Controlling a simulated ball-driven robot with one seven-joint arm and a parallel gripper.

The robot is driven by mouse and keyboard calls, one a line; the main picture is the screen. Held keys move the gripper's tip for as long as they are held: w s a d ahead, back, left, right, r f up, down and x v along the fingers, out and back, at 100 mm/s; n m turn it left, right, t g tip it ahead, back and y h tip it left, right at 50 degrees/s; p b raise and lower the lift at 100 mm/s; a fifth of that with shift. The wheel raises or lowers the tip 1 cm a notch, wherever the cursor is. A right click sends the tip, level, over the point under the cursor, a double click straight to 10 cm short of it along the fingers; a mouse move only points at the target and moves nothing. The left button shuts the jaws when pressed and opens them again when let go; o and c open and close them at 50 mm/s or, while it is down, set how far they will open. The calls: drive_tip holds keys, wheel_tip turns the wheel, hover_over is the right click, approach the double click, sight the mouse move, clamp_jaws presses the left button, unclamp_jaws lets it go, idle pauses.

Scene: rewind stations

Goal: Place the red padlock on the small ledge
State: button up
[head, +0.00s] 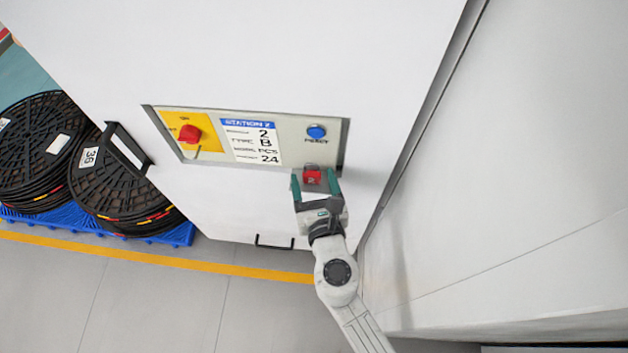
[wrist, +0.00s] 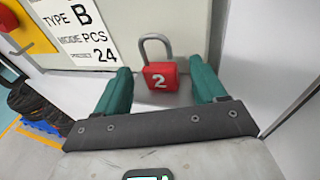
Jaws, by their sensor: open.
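The red padlock (head: 312,175) with a white "2" stands upright on the small grey ledge (wrist: 178,99) below the station panel. In the wrist view the padlock (wrist: 161,78) shows its front, with its grey shackle up. My gripper (head: 314,179) is open, with one green finger on each side of the padlock. In the wrist view the fingers of my gripper (wrist: 160,75) look apart from the padlock, with a gap on both sides. The ledge is partly hidden by the padlock and my gripper.
The panel (head: 205,158) above has a red switch (head: 189,134), a station label (head: 252,143) and a blue button (head: 316,132). A white wall (head: 500,170) stands close on the right. Black reels (head: 120,190) sit on a blue pallet (head: 180,235) at left. A black handle (head: 274,244) is lower down.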

drive_tip(key=shift+r, duration=0.15)
drive_tip(key=v, duration=1.2)
